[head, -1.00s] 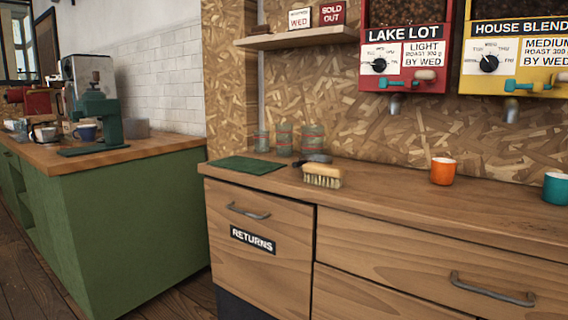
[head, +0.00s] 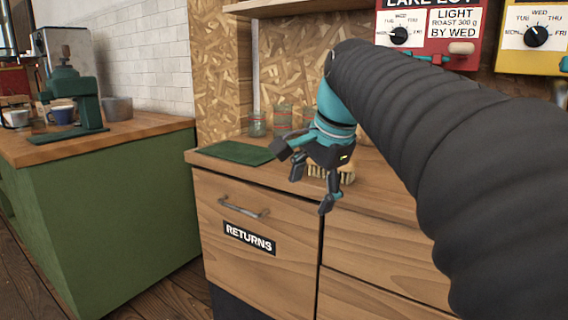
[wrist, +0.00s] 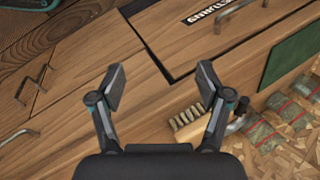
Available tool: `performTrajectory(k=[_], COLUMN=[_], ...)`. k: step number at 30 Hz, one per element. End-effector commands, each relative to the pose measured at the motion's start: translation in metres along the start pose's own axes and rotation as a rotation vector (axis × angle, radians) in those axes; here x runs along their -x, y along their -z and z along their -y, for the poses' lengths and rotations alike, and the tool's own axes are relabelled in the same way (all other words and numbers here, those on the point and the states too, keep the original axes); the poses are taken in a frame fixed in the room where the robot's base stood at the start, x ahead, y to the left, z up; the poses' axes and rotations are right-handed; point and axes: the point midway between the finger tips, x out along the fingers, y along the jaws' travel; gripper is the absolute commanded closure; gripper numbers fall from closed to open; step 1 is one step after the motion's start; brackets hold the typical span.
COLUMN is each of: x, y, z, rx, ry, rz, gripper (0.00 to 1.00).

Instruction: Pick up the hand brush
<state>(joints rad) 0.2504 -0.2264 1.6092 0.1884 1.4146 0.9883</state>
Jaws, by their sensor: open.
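The hand brush, with a light wooden back and pale bristles, lies on the wooden counter. My gripper (wrist: 161,84) is open and empty. Its fingers hang in front of the brush, around the counter's front edge, apart from the brush as far as I can tell.
A dark metal object (wrist: 238,117) lies close to the brush. Several glass jars (head: 283,118) stand behind, against the chipboard wall. A green mat (head: 237,152) lies left on the counter. Drawer fronts with handles and a RETURNS label (head: 249,238) are below. Coffee dispensers (head: 430,35) hang at upper right.

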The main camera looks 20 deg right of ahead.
Motion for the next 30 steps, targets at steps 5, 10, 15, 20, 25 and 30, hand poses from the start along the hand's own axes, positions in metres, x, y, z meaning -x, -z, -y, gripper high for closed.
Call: performTrajectory(k=[5,10,15,20,25,30], x=[0.034,0.059,0.075,0.083,0.085,0.076], y=[0.051,0.097,0.137,0.159,0.168,0.167], z=[0.044,0.07,0.078,0.078,0.076,0.076], rx=[-0.375,-0.715,-1.005,-1.184,-1.265,-1.274], ry=[-0.013,-0.037,-0.071,-0.095,-0.109,-0.112], rz=[0.044,0.083,0.109,0.12,0.122,0.124], gripper=[0.23,0.23,0.23,0.23,0.23,0.23])
